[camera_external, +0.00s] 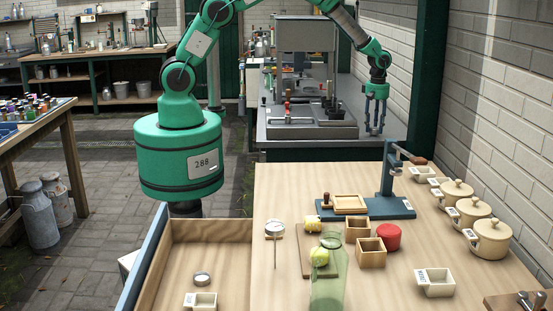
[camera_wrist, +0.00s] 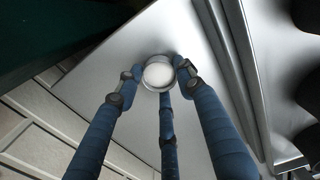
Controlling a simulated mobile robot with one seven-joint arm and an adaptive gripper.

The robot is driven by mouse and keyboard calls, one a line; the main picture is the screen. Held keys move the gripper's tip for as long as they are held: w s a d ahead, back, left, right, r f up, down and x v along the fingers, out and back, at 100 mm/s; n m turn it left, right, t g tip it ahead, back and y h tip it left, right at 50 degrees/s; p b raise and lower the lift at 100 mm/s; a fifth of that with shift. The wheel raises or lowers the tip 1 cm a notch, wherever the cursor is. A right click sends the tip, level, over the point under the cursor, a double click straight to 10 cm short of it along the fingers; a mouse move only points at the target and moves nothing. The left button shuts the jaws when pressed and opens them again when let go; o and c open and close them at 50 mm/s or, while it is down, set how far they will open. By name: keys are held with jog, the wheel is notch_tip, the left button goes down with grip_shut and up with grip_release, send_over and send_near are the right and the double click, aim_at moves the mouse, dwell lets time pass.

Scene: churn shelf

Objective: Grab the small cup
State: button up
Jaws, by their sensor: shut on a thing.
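My gripper (camera_external: 376,118) is at the back right in the external view, pointing down over the grey metal counter (camera_external: 305,131). In the wrist view my gripper (camera_wrist: 157,84) has its three fingers closed around a small round cup (camera_wrist: 158,73). The cup has a grey metallic rim and a pale, whitish inside. The fingertips touch its sides. The cup cannot be made out in the external view. Whether it rests on the counter or is slightly lifted cannot be told.
A wooden table in front holds a green glass bottle (camera_external: 328,278), small wooden boxes (camera_external: 371,253), a red round block (camera_external: 387,237), a blue-based press (camera_external: 385,208) and several cream lidded pots (camera_external: 490,239). A brick wall (camera_external: 500,90) stands close on the right, behind a dark green post (camera_external: 427,80).

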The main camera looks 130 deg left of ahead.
notch_tip(320, 180, up, 9)
jog(key=p, duration=0.1)
jog(key=shift+r, duration=0.15)
